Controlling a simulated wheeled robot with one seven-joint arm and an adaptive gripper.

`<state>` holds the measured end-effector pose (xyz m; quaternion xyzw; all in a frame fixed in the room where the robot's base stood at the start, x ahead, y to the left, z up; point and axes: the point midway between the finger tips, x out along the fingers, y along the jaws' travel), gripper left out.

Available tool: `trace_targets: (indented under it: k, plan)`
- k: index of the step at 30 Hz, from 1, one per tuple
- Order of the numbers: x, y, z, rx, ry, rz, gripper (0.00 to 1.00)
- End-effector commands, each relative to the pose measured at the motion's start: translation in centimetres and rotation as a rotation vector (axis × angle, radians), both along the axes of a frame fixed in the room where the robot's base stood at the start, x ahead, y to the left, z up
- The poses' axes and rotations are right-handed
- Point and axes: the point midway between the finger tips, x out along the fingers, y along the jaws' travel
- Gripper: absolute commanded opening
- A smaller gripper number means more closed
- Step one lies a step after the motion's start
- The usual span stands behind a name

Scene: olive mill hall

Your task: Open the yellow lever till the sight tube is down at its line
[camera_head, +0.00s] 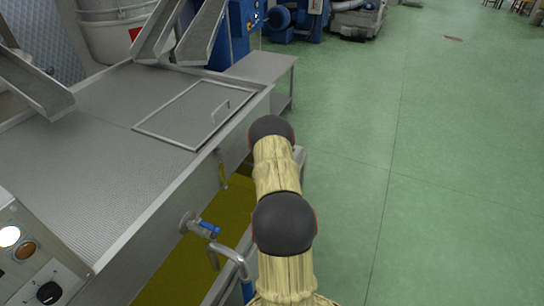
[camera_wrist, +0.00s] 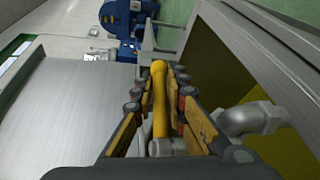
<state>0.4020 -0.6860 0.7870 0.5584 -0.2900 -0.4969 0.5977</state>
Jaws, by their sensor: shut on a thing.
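The yellow lever (camera_wrist: 159,98) stands between the fingers of my gripper (camera_wrist: 158,92) in the wrist view. The gripper is shut on it, with finger pads on both sides. The lever's lower end runs down to a metal fitting (camera_wrist: 166,146), partly covered by the fingers. In the head view my arm hides the gripper and the lever. A small upright yellowish strip (camera_head: 222,174) shows on the tank's side wall in the head view; I cannot tell whether it is the sight tube. No level line can be made out.
A steel tank (camera_head: 113,125) with a hatch lid (camera_head: 185,108) stands at left. A grey pipe elbow (camera_wrist: 256,118) is close right of my gripper. Green floor (camera_head: 440,170) is clear at right.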

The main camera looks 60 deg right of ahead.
Motion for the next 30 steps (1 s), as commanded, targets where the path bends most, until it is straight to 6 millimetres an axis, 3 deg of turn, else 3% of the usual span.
trace_targets:
  k: [15,30]
  plan:
    - [-2.2,1.5,0.1,0.0,0.0,-0.404,0.0]
    - [-2.9,2.1,0.0,-0.001,0.0,-0.53,0.0]
